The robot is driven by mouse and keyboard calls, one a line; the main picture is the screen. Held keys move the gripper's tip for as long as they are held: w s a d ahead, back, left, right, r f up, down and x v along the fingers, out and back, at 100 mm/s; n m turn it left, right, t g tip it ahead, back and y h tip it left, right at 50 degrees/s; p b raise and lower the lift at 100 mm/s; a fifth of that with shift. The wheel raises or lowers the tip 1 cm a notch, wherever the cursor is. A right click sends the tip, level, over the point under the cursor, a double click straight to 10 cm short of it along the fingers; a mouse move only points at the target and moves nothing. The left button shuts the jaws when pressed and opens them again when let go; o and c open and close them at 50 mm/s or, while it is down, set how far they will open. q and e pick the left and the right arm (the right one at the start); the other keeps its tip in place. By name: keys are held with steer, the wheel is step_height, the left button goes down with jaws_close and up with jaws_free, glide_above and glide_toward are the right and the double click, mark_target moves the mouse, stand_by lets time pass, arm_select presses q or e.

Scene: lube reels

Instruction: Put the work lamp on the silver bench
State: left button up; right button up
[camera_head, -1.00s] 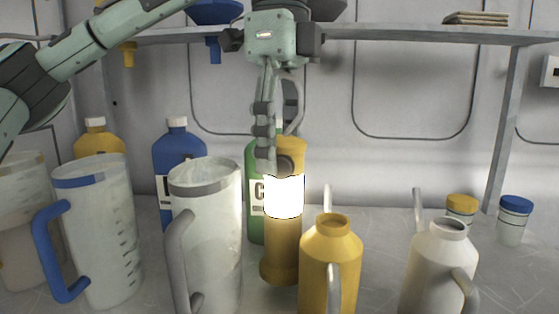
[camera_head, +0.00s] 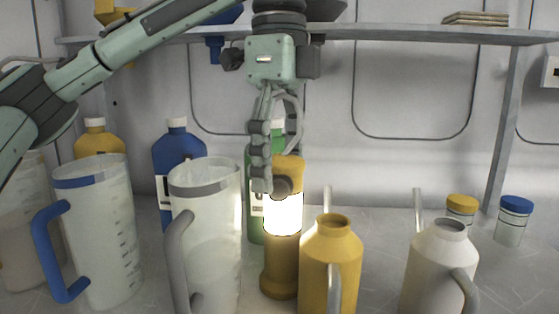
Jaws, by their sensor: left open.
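The work lamp (camera_head: 284,250) is a yellow-orange cylinder with a glowing white band. It is upright over the silver bench (camera_head: 385,230), between a clear jug and a yellow can; its base seems to rest on the surface. My left gripper (camera_head: 279,172) points down at the lamp's top from above and behind. Its fingers are open, one along the left side of the lamp's dark knob. Whether the fingers touch the lamp is hard to tell. My right gripper is out of view.
A clear jug with a grey handle (camera_head: 205,235) stands close on the left, a yellow can (camera_head: 331,265) close on the right. Behind are a green bottle (camera_head: 254,225) and a blue bottle (camera_head: 178,155). A white can (camera_head: 437,268) stands farther right. A shelf (camera_head: 400,35) runs above.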

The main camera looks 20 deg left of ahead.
arm_select(q)
step_height(320, 180, up, 12)
steer(key=shift+r, duration=0.15)
stand_by(0.4)
